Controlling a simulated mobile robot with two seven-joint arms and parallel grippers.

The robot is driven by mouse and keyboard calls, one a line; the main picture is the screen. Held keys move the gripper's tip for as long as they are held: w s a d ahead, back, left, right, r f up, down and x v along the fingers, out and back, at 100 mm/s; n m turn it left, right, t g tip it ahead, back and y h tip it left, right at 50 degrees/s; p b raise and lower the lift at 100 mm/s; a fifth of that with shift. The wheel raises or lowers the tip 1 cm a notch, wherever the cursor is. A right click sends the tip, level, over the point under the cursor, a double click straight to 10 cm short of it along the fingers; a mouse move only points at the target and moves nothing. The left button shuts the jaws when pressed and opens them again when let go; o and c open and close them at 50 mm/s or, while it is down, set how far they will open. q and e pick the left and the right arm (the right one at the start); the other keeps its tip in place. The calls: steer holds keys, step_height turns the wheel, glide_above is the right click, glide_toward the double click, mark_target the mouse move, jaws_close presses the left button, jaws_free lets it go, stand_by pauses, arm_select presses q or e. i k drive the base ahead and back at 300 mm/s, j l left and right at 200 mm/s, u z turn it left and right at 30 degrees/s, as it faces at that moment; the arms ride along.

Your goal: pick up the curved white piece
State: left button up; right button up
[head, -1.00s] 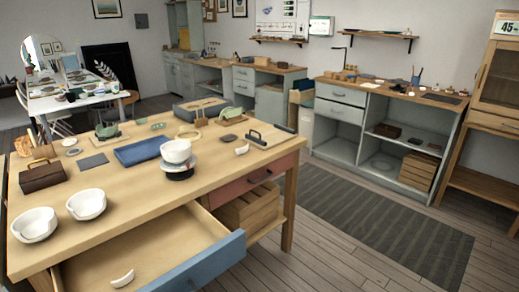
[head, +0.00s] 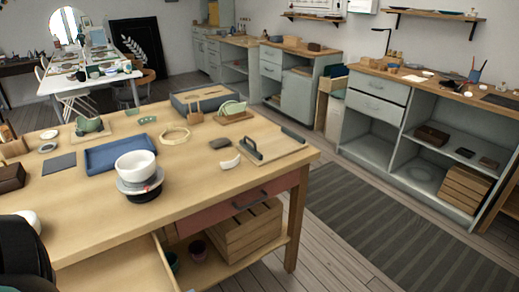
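A small curved white piece (head: 229,162) lies on the wooden table (head: 85,215), near its right part, between a dark grey oval item (head: 220,143) and the front edge. It is free of any gripper. A white bowl (head: 136,166) stands left of it on a grey and black stand (head: 141,190). A black rounded part at the lower left edge looks like my own arm. Neither of my grippers shows in the head view.
A board with a dark handle (head: 262,151) lies right of the piece. A blue tray (head: 118,154) and a wooden ring (head: 174,136) lie farther back. An open drawer (head: 118,273) juts out at the front. Crates (head: 240,232) sit on the shelf below.

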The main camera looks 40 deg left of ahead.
mark_target(226, 164)
steer(key=i+z, duration=0.15)
steer(key=i, duration=0.55)
steer(key=i+z, duration=0.2)
steer(key=i, duration=0.5)
steer(key=i+u, duration=0.35)
steer(key=i, duration=0.25)
steer(key=i+l+u, duration=0.1)
steer(key=i+u, duration=0.3)
steer(key=i, duration=0.2)
steer(key=i+u, duration=0.1)
steer(key=u, duration=0.4)
steer(key=i+u, duration=0.1)
steer(key=u, duration=0.35)
steer(key=i+l+u, duration=0.1)
steer(key=u, duration=1.9)
